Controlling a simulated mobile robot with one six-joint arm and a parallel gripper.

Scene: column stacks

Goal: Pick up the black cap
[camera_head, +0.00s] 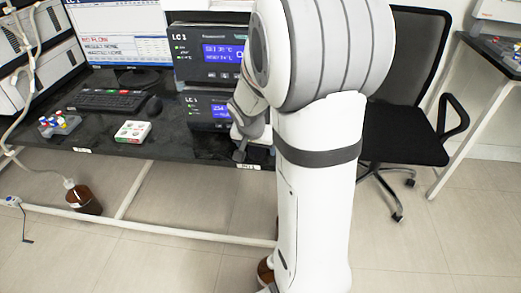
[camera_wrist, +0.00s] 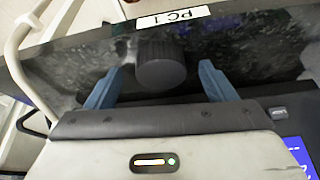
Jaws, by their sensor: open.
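The black cap (camera_wrist: 160,62) shows in the wrist view as a ribbed, dark grey-black round cap on the dark bench top (camera_wrist: 262,50), close to the edge with the "PC 1" label. My gripper (camera_wrist: 163,74) is open. Its two blue fingers stand to the left and right of the cap, with a visible gap on each side. The near face of the cap lies roughly between the fingertips; I cannot tell how far above the bench they are. In the head view my arm covers much of the bench's right end, and the cap cannot be made out clearly.
In the head view, stacked LC 1 instruments (camera_head: 208,62) stand just behind my gripper. A keyboard (camera_head: 110,100), a mouse (camera_head: 151,106), a white-green box (camera_head: 132,132) and a small vial rack (camera_head: 60,124) are farther left. A black chair (camera_head: 405,130) stands right of my arm.

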